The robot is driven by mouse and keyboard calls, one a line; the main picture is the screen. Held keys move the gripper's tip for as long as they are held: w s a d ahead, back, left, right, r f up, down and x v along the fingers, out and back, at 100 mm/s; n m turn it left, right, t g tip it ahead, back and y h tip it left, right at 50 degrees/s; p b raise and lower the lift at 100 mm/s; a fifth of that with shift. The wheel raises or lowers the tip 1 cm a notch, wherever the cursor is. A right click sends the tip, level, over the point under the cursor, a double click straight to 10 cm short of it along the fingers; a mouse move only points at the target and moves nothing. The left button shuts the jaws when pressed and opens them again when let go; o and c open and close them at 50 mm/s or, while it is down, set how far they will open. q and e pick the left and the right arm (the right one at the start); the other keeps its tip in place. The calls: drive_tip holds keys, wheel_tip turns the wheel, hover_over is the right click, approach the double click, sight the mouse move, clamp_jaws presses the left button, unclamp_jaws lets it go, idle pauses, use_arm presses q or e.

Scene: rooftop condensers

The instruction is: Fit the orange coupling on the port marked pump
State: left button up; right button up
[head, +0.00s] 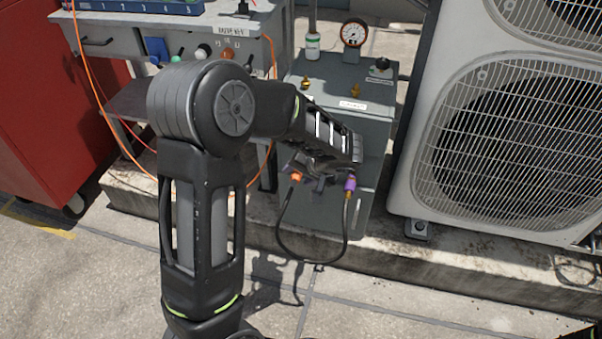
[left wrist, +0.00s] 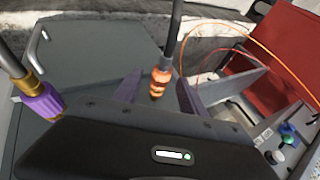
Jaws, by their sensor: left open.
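The orange coupling (head: 296,177) is at one end of a black hose, low at the front of the grey cabinet (head: 377,135). My left gripper (head: 322,181) is at it, partly hidden by its own body. In the left wrist view the orange coupling (left wrist: 160,82) appears between the two spread fingers (left wrist: 157,92). The fingers are open; I cannot tell whether they touch it. A purple coupling (head: 350,184) is at the hose's other end, also in the left wrist view (left wrist: 40,100). Two brass ports (head: 305,84) (head: 357,90) stand on the cabinet top. Their labels are too small to read.
A condenser unit (head: 510,130) is close on the right. A grey bench (head: 130,50) with an orange cable and a red cabinet (head: 50,110) are at left.

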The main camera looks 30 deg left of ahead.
use_arm(q)
drive_tip(key=shift+c, duration=0.4)
clamp_jaws()
idle(0.5)
